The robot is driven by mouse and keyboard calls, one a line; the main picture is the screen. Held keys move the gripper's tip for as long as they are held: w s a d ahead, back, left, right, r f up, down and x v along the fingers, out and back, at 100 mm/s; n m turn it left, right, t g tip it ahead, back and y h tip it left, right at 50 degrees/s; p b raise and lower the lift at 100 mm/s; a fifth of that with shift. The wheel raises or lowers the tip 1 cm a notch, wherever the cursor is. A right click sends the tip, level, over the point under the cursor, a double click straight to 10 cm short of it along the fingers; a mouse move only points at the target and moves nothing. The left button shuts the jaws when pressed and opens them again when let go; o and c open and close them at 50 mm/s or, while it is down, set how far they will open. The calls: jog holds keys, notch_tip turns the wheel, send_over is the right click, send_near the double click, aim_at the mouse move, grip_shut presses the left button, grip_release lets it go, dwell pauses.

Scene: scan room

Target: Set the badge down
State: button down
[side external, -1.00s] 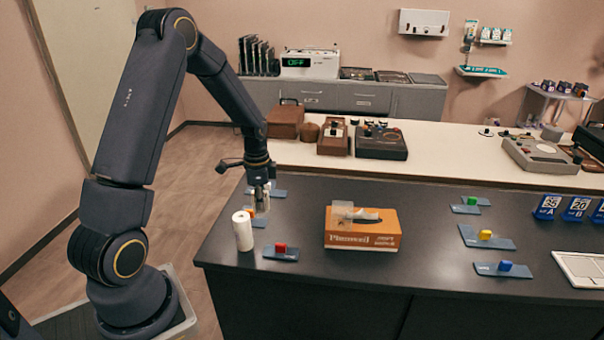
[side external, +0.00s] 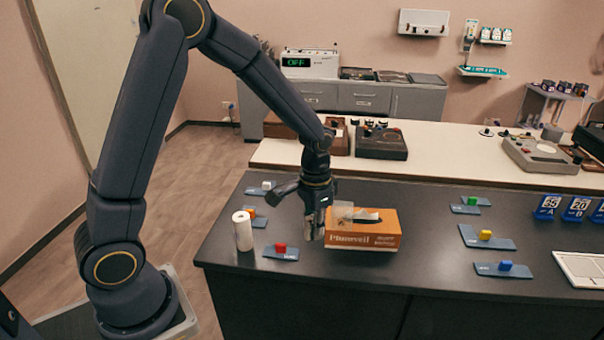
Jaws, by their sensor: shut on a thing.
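My gripper (side external: 314,229) points down over the dark counter, just left of the orange tissue box (side external: 372,238). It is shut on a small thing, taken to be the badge. The red block (side external: 281,248) is to the lower left of my gripper. The orange block (side external: 250,211) and white block (side external: 266,185) are farther left. The green (side external: 472,200), yellow (side external: 485,235) and blue (side external: 505,265) blocks are at the right.
A white roll (side external: 242,231) stands upright near the counter's left edge. Blue numbered signs (side external: 546,207) and a pale flat device (side external: 585,267) are at the far right. The dark counter (side external: 425,265) is bare between the tissue box and the right-hand plates.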

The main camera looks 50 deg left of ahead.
jog(key=shift+n, duration=0.8)
jog(key=m, duration=0.2)
jog(key=shift+m, duration=0.4)
jog(key=s+a+f+m, duration=0.1)
jog(key=s+a, duration=0.2)
jog(key=a, duration=0.6)
jog(key=s+a+f+m, duration=0.1)
jog(key=s+a+m, duration=0.1)
jog(key=a, duration=0.7)
jog(key=shift+s+a+f+m, duration=0.25)
jog(key=shift+s+m, duration=0.05)
jog(key=shift+s, duration=0.1)
